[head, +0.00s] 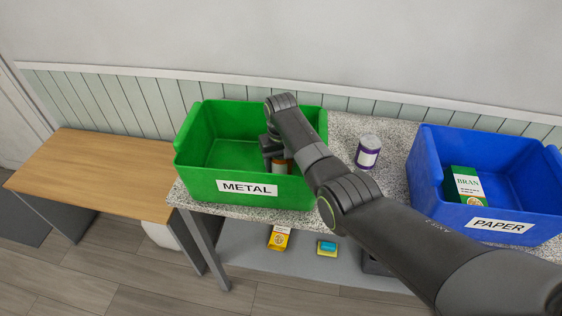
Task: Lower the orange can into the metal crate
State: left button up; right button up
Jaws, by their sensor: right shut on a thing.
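The metal crate (189,158) is a green open bin labelled METAL on the speckled counter. My right arm reaches in from the right, and my right gripper (275,155) points down inside the crate near its right front part. The rest of the crate floor in view looks empty. My left gripper is not in view.
A blue crate (425,178) labelled PAPER stands at the right with a green BRAN box (466,184) in it. A purple and white can (368,151) stands between the crates, behind my arm. A yellow box (279,238) and a small teal and yellow packet (327,248) lie on the lower shelf. A wooden table (95,170) is at the left.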

jog(key=o, duration=1)
jog(key=shift+o, duration=0.2)
jog(key=shift+r, duration=0.1)
notch_tip(320, 180, up, 12)
jog(key=shift+w+f+b, duration=0.1)
jog(key=shift+f+b, duration=0.15)
jog(key=shift+b, duration=0.7)
notch_tip(320, 180, up, 6)
jog(key=p, duration=0.4)
jog(key=shift+f, duration=0.15)
